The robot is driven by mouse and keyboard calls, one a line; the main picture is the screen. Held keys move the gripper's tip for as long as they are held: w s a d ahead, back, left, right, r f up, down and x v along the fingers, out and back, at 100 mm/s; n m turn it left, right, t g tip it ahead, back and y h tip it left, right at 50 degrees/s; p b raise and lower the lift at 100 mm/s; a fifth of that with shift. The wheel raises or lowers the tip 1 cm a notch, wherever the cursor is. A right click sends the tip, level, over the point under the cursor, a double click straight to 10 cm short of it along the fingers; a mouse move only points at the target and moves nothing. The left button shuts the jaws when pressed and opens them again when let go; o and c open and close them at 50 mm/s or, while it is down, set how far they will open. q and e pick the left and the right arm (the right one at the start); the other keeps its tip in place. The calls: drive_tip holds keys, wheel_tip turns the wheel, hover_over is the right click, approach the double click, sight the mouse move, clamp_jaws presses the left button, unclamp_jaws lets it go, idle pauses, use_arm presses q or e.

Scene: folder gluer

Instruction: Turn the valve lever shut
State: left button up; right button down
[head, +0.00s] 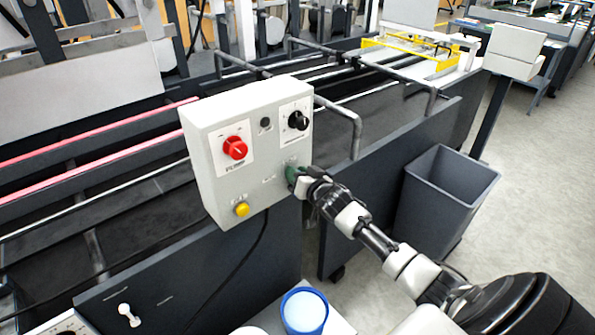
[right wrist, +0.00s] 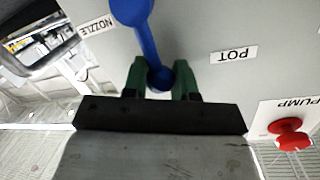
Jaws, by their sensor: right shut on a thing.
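The blue valve lever (right wrist: 147,42) shows in the right wrist view on the grey-white face of the control box. Its round hub is at the top edge and its arm runs down to a round end. The lever lies between the NOZZLE label (right wrist: 96,26) and the POT label (right wrist: 234,54). My right gripper (right wrist: 161,80) has its green fingers shut on the lever's round end. In the head view, my right gripper (head: 293,176) is at the lower right of the control box (head: 205,165) and hides the lever. My left gripper is not in view.
The box carries a red PUMP knob (head: 235,147), a black knob (head: 298,120) and a yellow button (head: 241,209). A grey bin (head: 440,205) stands right of it. A blue-rimmed container (head: 304,312) is below. Machine rails (head: 90,155) lie behind.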

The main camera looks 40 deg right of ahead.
drive_tip(key=shift+a+f, duration=0.1)
drive_tip(key=shift+f, duration=0.2)
drive_tip(key=c, duration=1.2)
unclamp_jaws()
drive_tip(key=o, duration=0.3)
drive_tip(key=shift+r, duration=0.2)
drive_tip(key=s, duration=0.3)
drive_tip(key=s+b, duration=0.1)
drive_tip(key=s, duration=0.3)
drive_tip(key=s+r, duration=0.1)
drive_tip(key=s, duration=0.2)
drive_tip(key=shift+s+a+r, duration=0.1)
drive_tip(key=shift+s+a, duration=0.1)
drive_tip(key=shift+s, duration=0.2)
